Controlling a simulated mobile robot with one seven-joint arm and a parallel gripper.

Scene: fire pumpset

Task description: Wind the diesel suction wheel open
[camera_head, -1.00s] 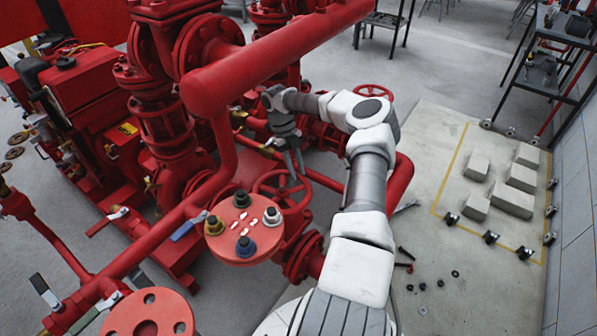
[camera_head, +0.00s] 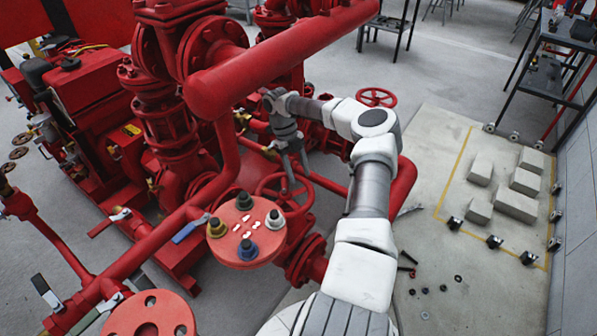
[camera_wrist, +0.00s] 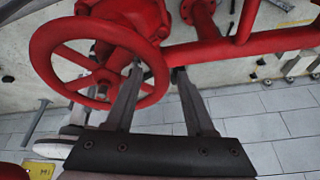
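A red spoked handwheel (camera_head: 262,184) sits low among the red pipes, just behind the round flange with bolts; which wheel is the diesel suction one is not labelled. It fills the upper left of the wrist view (camera_wrist: 103,77), attached to a red valve body. My gripper (camera_head: 298,178) points down at this wheel. In the wrist view my gripper (camera_wrist: 157,68) has its fingers apart. The left finger crosses over the wheel's face, the right finger is just outside the rim, and the rim's right side shows between them. Contact with the rim cannot be told.
A thick red pipe (camera_head: 285,60) runs above my gripper. The bolted red flange (camera_head: 240,222) stands in front of the wheel. Another red handwheel (camera_head: 376,97) is farther back. Loose bolts and nuts lie on the pale floor slab (camera_head: 450,155) at right.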

